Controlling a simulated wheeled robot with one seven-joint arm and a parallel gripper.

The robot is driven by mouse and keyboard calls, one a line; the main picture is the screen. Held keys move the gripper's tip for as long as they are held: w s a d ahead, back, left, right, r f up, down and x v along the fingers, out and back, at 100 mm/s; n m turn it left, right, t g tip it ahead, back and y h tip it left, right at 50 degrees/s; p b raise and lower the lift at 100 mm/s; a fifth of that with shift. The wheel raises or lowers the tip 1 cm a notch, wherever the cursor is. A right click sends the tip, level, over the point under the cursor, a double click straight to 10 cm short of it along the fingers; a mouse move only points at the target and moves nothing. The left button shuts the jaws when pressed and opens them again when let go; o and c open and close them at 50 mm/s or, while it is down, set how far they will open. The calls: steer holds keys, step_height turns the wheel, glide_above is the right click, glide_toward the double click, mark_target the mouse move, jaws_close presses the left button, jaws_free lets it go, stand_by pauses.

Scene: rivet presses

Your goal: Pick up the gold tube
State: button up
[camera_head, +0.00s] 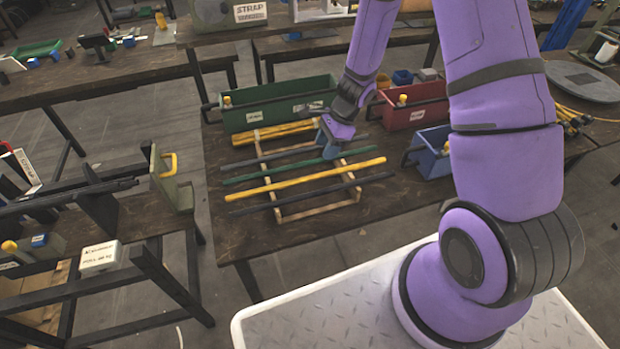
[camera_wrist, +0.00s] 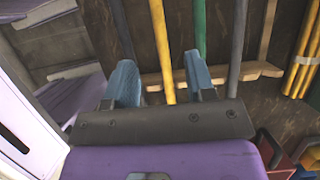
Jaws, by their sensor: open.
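A long gold-yellow tube (camera_head: 290,184) lies across a wooden rack (camera_head: 318,207) on the table, between a green tube (camera_head: 262,175) and a dark tube (camera_head: 280,199). My gripper (camera_head: 331,143) hangs over the right part of the rack, its blue fingers pointing down. In the wrist view my gripper (camera_wrist: 159,66) is open, and the gold tube (camera_wrist: 161,45) runs up the picture in the gap between the fingers. The green tube (camera_wrist: 200,25) appears just behind the right finger. I cannot tell how far the fingertips are above the gold tube.
A grey tube (camera_head: 285,154) and a bundle of yellow tubes (camera_head: 275,132) lie farther back. A green bin (camera_head: 277,106), red bin (camera_head: 425,108) and blue bin (camera_head: 427,162) stand behind and right of the rack. The table's front (camera_head: 240,238) is bare.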

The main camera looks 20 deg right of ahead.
mark_target(311, 176)
steer(key=shift+x, duration=5.35)
steer(key=shift+s, duration=0.2)
jaws_close()
